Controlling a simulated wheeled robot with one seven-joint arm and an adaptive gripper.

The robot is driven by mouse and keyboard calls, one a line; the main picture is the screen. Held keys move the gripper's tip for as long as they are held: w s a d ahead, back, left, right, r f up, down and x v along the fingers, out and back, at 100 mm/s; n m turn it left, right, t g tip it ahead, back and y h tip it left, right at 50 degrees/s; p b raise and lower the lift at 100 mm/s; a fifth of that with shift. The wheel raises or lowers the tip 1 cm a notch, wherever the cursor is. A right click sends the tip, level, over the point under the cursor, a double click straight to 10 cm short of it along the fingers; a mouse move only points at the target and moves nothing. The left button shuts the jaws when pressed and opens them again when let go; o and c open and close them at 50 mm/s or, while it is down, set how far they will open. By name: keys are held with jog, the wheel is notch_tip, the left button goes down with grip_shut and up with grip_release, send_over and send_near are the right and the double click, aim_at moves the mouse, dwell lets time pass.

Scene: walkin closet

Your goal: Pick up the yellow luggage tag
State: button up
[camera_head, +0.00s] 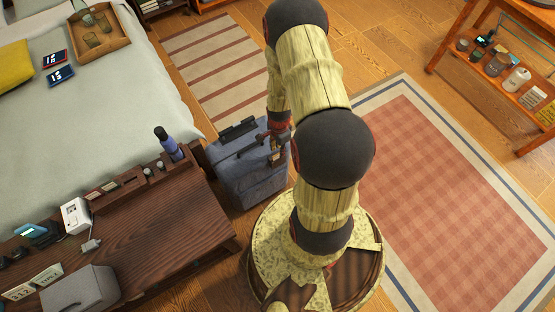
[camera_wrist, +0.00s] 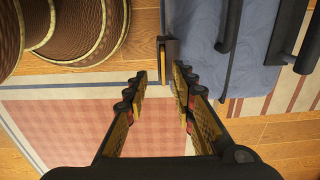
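A blue-grey suitcase (camera_head: 248,172) stands upright on the floor beside the bed and the dark wooden bench. It also fills the upper right of the wrist view (camera_wrist: 255,70). A small flat piece with a yellow-brown edge and a dark face (camera_wrist: 162,62), which looks like the luggage tag seen nearly edge-on, is at the suitcase's side. My gripper (camera_wrist: 160,80) is open, its fingertips on either side of and just short of this piece. I cannot tell whether the right finger touches it. In the head view my gripper (camera_head: 277,142) is beside the suitcase, partly hidden by my arm.
The dark bench (camera_head: 170,230) with several small items and a blue bottle (camera_head: 169,146) is left of the suitcase. The bed (camera_head: 100,110) is behind it. A red checked rug (camera_head: 440,190) lies clear on the right, before a wooden shelf (camera_head: 470,75).

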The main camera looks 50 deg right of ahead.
aim_at(278, 154)
jog(key=f+b, duration=0.1)
jog(key=f, duration=0.2)
jog(key=f+b, duration=0.1)
jog(key=f, duration=0.1)
jog(key=shift+w+f+b, duration=0.25)
jog(key=shift+f+b, duration=0.05)
jog(key=shift+f, duration=0.05)
jog(key=shift+s+a, duration=0.1)
jog(key=shift+c, duration=1.4)
jog(key=shift+c, duration=1.3)
grip_shut()
